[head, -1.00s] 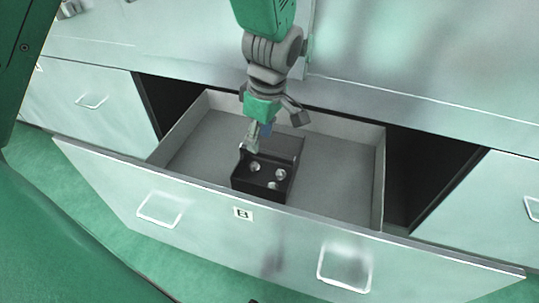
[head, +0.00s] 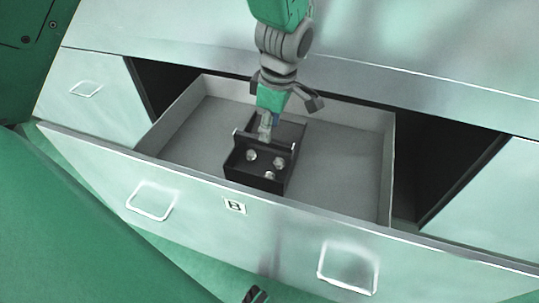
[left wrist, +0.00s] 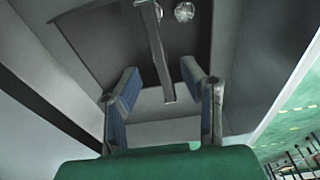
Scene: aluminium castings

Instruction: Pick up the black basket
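The black basket (head: 255,178) stands in the open drawer marked B, near its front wall, with three round shiny castings (head: 251,155) in its front part. A bar handle (left wrist: 157,50) crosses its top. My left gripper (head: 267,130) points down over the basket at the handle. In the left wrist view its two blue-padded fingers (left wrist: 160,78) are apart, with the handle bar running between them and gaps showing on both sides. One finger is partly hidden in the head view.
The open drawer (head: 340,160) has a bare grey floor left and right of the basket. Its front panel (head: 290,225) has two handles. The worktop edge (head: 430,115) runs behind and above the drawer. Closed drawers (head: 90,100) flank it.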

